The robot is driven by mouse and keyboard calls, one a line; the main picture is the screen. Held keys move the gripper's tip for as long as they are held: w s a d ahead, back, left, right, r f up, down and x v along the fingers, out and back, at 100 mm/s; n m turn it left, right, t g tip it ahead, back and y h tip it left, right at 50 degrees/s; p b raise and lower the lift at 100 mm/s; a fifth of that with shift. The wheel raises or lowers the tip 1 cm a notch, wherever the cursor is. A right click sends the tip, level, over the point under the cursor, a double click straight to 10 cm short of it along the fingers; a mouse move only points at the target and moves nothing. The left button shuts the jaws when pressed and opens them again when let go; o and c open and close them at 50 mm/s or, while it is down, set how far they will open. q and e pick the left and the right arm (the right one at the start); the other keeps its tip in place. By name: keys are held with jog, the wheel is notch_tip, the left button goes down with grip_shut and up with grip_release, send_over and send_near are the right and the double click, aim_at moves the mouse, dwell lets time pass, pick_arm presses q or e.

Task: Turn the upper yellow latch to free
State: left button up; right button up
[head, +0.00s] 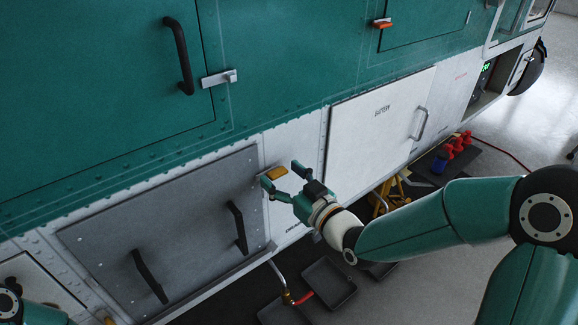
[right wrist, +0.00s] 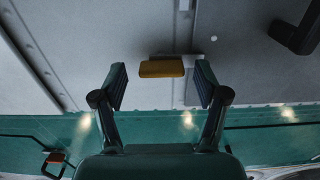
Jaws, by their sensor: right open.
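The upper yellow latch (head: 275,173) is a small block at the upper right corner of the grey panel (head: 150,215), which has two black handles. My right gripper (head: 282,177) is open just in front of the latch. In the right wrist view the latch (right wrist: 162,68) lies crosswise ahead of the gap between the open fingertips (right wrist: 161,82), with no contact visible. Another yellow piece (head: 105,318) shows at the panel's lower edge, partly cut off. Part of my left arm shows at the bottom left; its gripper is out of view.
A white battery door (head: 378,130) with a handle is right of the latch. A green door (head: 100,90) with a black handle is above. Black trays (head: 328,283), a red-handled pipe (head: 300,299) and a yellow stand (head: 384,195) are below on the floor.

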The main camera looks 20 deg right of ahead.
jog(key=shift+w+a, duration=0.15)
jog(key=shift+w, duration=0.3)
